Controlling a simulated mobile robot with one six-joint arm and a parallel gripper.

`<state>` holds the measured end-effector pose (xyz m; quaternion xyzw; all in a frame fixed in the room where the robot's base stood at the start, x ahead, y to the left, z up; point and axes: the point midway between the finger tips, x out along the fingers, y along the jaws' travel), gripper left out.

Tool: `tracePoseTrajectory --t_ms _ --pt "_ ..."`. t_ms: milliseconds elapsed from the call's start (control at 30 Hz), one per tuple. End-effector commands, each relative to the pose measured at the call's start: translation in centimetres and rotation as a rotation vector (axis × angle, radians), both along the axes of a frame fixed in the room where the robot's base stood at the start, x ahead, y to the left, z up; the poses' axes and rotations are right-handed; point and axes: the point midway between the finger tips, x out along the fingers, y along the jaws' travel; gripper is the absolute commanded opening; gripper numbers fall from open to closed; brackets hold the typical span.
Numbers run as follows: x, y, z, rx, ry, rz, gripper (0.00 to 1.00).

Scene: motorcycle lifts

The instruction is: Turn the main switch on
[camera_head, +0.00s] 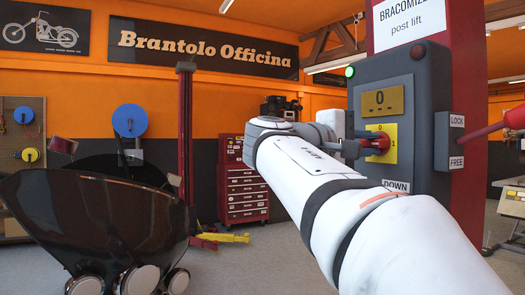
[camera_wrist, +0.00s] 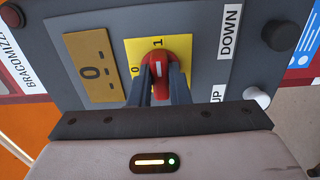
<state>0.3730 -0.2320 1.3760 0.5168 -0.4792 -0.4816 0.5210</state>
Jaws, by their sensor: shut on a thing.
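The main switch is a red rotary knob (camera_head: 377,143) on a yellow plate (camera_head: 390,155) marked 0 and 1, on the front of a grey control box (camera_head: 428,135). In the wrist view the red knob (camera_wrist: 160,82) shows a white mark in line with the 1 above it; the 0 is to its left. My gripper (camera_head: 362,148) is shut on the knob. Its two dark fingers (camera_wrist: 160,85) touch the knob on both sides in the wrist view. Part of the knob is hidden behind the fingers.
A green lamp (camera_head: 349,71) glows at the box's upper left. A dark red button (camera_head: 418,51) is near its top. DOWN and UP labels sit beside a dark button (camera_wrist: 278,36) and a white button (camera_wrist: 257,97). A red lever (camera_head: 490,130) sticks out at right.

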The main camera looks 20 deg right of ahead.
Motion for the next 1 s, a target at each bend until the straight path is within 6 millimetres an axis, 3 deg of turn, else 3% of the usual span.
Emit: tracePoseTrajectory --t_ms 533,567,600,800,1000 --pt "-0.07 -0.02 0.17 -0.001 -0.025 -0.001 0.00" --pt "-0.08 -0.02 0.17 -0.001 -0.025 -0.001 0.19" --pt "-0.07 -0.02 0.16 -0.001 -0.025 0.000 0.22" --pt "-0.02 0.01 0.08 0.000 -0.023 0.000 0.38" --pt "0.01 0.04 0.03 0.001 -0.022 0.001 0.38"
